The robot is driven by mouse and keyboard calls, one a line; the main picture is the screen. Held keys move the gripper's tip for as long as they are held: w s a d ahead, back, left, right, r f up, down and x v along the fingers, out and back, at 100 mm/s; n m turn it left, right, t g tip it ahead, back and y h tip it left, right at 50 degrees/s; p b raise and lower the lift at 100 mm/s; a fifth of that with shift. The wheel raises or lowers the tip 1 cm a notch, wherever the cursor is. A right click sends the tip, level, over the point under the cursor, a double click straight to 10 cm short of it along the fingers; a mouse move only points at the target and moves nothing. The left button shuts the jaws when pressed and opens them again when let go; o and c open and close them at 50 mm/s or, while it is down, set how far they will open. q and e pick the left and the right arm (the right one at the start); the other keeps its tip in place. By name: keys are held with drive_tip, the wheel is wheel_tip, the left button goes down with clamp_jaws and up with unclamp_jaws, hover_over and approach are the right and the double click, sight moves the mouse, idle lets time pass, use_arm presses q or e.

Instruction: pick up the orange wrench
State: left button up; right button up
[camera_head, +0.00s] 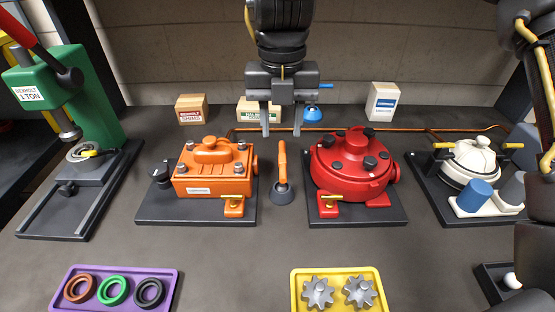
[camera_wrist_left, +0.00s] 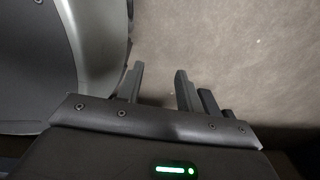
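The orange wrench (camera_head: 282,160) stands upright in a dark round holder (camera_head: 283,193) on the table, between the orange motor and the red motor. My right gripper (camera_head: 281,132) points down in the head view, with its fingers apart and nothing between them. In the picture its fingertips are just above the top of the wrench; the exact depth gap cannot be told. My left gripper (camera_wrist_left: 160,74) shows only in the left wrist view, with its fingers apart and empty before a plain beige surface.
The orange motor (camera_head: 213,172) is left of the wrench and the red motor (camera_head: 349,168) right of it. A purple tray (camera_head: 172,273) with rings and a yellow tray (camera_head: 298,297) with gears are in front. A green press (camera_head: 92,110) stands left. Small boxes (camera_head: 383,102) are behind.

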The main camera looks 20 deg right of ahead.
sight(282, 158)
drive_tip(key=shift+f, duration=0.45)
wheel_tip(282, 158, down, 4)
drive_tip(key=shift+d+r, duration=0.1)
drive_tip(key=shift+r, duration=0.05)
drive_tip(key=shift+f, duration=0.7)
wheel_tip(282, 158, down, 4)
drive_tip(key=shift+w+d+r+p, duration=0.1)
drive_tip(key=shift+r+p, duration=0.05)
drive_tip(key=shift+p, duration=0.15)
drive_tip(key=shift+f, duration=0.55)
drive_tip(key=c, duration=0.9)
use_arm(q)
drive_tip(key=shift+d+r, duration=0.3)
drive_tip(key=shift+d, duration=0.2)
use_arm(e)
clamp_jaws()
